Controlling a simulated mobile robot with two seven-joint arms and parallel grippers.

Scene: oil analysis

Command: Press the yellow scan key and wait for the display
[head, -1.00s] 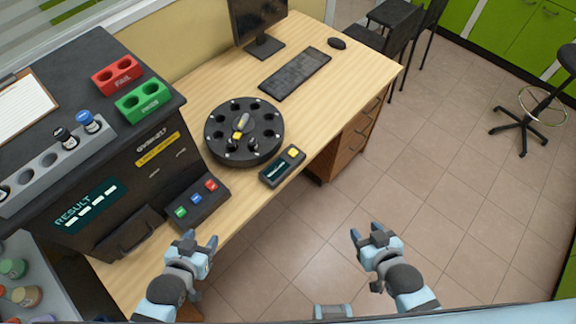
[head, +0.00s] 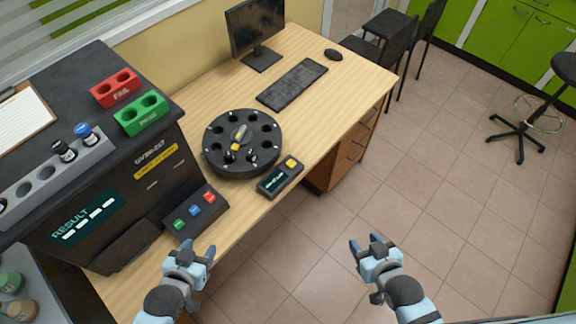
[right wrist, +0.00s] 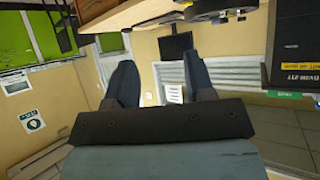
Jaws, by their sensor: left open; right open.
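The yellow scan key (head: 291,163) sits on the right end of a small dark scanner box at the front edge of the wooden desk. The box's small display (head: 273,181) shows pale text too small to read. My left gripper (head: 201,254) is open and empty, low at the desk's front edge, below the red, blue and green button panel. My right gripper (head: 363,244) is open and empty over the floor, right of and below the scan key, clear of the desk. Its fingers also show in the right wrist view (right wrist: 160,85) with nothing between them.
A round black carousel (head: 242,143) stands just behind the scanner box. The dark analyser with its RESULT screen (head: 89,219) is at the left, with red (head: 115,88) and green (head: 141,114) racks on top. A keyboard (head: 293,84) and monitor are behind.

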